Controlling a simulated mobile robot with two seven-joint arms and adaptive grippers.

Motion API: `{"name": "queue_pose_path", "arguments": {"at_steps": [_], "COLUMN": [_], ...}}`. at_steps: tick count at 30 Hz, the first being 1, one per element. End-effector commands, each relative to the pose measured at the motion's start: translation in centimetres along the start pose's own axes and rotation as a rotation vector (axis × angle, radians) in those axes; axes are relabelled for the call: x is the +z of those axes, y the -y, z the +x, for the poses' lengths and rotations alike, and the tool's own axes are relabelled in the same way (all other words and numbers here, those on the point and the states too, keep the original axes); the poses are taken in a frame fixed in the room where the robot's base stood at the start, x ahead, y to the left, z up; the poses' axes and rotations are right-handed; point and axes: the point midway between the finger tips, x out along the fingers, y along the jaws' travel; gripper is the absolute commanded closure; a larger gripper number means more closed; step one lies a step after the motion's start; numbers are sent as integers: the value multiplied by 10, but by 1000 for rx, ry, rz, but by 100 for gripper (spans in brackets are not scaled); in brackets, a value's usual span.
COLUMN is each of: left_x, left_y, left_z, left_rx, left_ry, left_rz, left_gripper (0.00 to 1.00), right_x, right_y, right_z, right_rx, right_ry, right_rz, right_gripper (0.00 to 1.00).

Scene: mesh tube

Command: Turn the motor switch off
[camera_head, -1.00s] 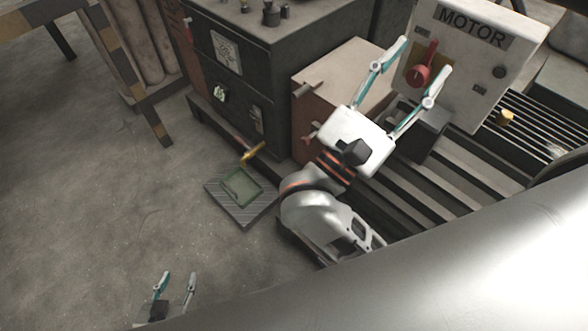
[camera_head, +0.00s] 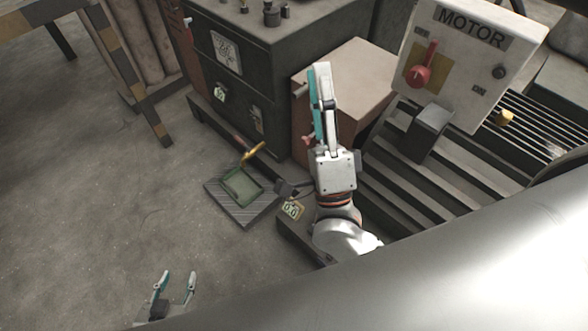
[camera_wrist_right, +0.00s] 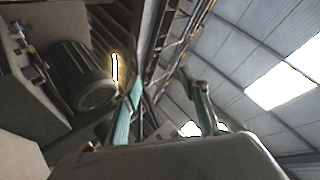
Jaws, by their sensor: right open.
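The motor switch is a red rotary knob with a lever (camera_head: 419,76) on a yellow plate. Its lever points upward and slightly right. It sits on the white box marked MOTOR (camera_head: 455,72), at the upper right of the head view. My right gripper (camera_head: 320,68) is left of the box, clear of the switch, and points up the picture. It is seen edge-on with its fingers overlapping. In the right wrist view its fingers (camera_wrist_right: 161,83) are spread with nothing between them. My left gripper (camera_head: 175,278) is open and empty over the floor at bottom left.
A brown box (camera_head: 350,72) stands behind my right gripper. A dark cabinet (camera_head: 262,52) is left of it. A dark block (camera_head: 427,132) lies below the MOTOR box, above slatted metal (camera_head: 405,190). A green-centred tray (camera_head: 240,187) lies on the floor. Floor at left is clear.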

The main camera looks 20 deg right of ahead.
Motion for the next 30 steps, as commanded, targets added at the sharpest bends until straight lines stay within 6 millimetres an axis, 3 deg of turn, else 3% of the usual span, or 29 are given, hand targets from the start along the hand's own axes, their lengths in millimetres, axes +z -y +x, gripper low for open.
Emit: {"name": "queue_pose_path", "arguments": {"at_steps": [15,30], "left_x": [-1,-2], "left_y": [0,0], "left_z": [0,-1], "left_rx": [0,0], "left_ry": [-1,-1], "left_rz": [0,0], "left_gripper": [60,60], "right_x": [42,57], "right_y": [-68,-129], "right_z": [-50,-114], "right_rx": [177,312], "right_ry": [305,574], "right_rz": [-372,-652], "right_gripper": [56,56]}}
